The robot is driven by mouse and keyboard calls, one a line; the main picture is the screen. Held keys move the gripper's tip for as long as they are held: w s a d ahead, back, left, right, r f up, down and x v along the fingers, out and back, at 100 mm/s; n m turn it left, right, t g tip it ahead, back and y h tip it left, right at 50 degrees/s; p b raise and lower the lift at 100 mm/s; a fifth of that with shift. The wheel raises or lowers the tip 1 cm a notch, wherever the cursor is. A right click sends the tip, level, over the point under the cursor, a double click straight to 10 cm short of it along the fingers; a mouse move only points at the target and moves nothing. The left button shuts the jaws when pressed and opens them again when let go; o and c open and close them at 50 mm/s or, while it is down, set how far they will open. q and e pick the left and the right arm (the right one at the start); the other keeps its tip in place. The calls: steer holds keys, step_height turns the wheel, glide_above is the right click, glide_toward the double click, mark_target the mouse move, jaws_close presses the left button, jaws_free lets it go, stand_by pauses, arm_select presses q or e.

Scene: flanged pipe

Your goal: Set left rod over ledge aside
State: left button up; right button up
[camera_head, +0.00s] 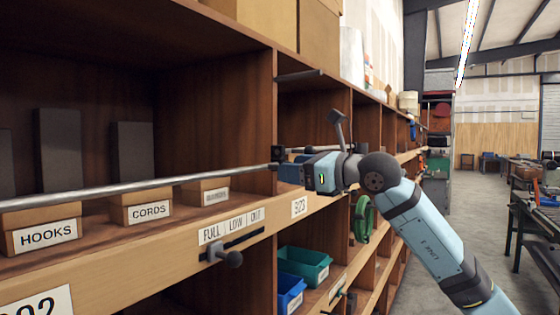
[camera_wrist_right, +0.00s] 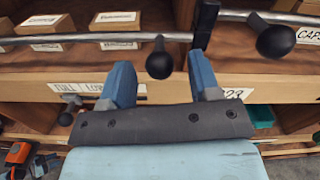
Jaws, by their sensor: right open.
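The left rod (camera_head: 130,189), a long grey metal bar, runs along the shelf ledge in front of the labelled boxes in the head view. In the right wrist view the rod (camera_wrist_right: 100,37) crosses the upper left and ends near a dark upright piece (camera_wrist_right: 205,22). My right gripper (camera_head: 288,170) is at the rod's right end, by the shelf divider. Its blue fingers (camera_wrist_right: 161,80) are apart in the wrist view, with a round black knob (camera_wrist_right: 158,60) showing between them. I cannot tell whether the fingers touch anything. My left gripper is not in view.
Boxes marked HOOKS (camera_head: 42,228) and CORDS (camera_head: 145,207) stand behind the rod. A sliding knob (camera_head: 230,258) juts from the ledge front. Another rod (camera_wrist_right: 300,19) and black knob (camera_wrist_right: 276,41) are at right. Green (camera_head: 304,262) and blue bins sit below. The aisle at right is open.

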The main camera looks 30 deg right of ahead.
steer(key=shift+p+x, duration=0.35)
steer(key=shift+x, duration=1.6)
steer(key=shift+f, duration=0.1)
jaws_close()
